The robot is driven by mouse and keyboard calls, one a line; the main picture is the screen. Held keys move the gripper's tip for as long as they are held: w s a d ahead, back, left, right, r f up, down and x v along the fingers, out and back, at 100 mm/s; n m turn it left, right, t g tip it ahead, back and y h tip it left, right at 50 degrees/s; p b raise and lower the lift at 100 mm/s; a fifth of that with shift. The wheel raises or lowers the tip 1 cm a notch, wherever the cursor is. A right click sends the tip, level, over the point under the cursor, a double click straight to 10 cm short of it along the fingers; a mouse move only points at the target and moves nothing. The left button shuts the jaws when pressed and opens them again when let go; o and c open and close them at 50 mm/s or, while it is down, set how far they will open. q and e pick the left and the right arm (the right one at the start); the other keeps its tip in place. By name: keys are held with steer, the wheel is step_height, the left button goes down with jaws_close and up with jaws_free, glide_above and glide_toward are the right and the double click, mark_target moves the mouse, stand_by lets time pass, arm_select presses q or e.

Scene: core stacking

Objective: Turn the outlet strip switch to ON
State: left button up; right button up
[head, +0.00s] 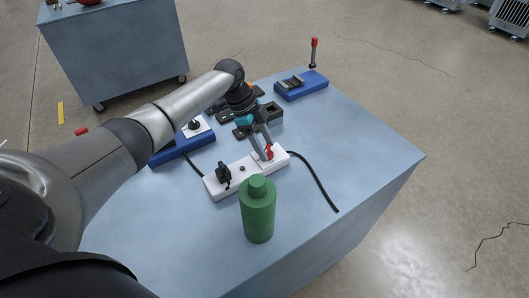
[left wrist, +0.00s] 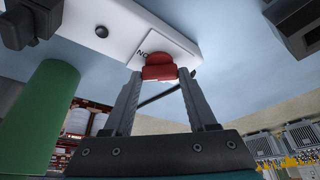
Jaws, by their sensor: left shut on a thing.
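The white outlet strip (head: 235,184) lies on the blue-grey table, with a black plug (head: 223,174) in its left part. At its right end is the red switch (head: 269,150). My left gripper (head: 265,156) reaches down to that end, its fingers shut on the red switch. In the left wrist view the strip (left wrist: 118,42) is above, and the red switch (left wrist: 158,68) sits between the fingertips of my left gripper (left wrist: 159,76). Letters like "NO" show beside the switch, partly covered by it. My right gripper is not in view.
A green bottle (head: 258,212) stands close in front of the strip. A black cable (head: 318,181) runs off to its right. Blue fixtures (head: 301,88) and dark blocks lie behind. The table's right part (head: 372,150) is clear.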

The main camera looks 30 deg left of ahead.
arm_select(q)
steer(key=m+g+b, duration=0.1)
steer(key=m+b, duration=0.3)
steer(key=shift+w+f+m+g, duration=0.2)
steer(key=shift+m+g, duration=0.1)
steer(key=shift+g, duration=0.1)
steer(key=shift+r+m+g+y+b, duration=0.2)
steer(key=shift+m+g+y+b, duration=0.3)
steer(key=shift+m+b, duration=1.2)
steer(key=o, duration=1.4)
steer(key=shift+c, duration=0.2)
steer(key=shift+r, duration=0.1)
steer(key=v, duration=1.2)
steer(key=shift+w, duration=0.2)
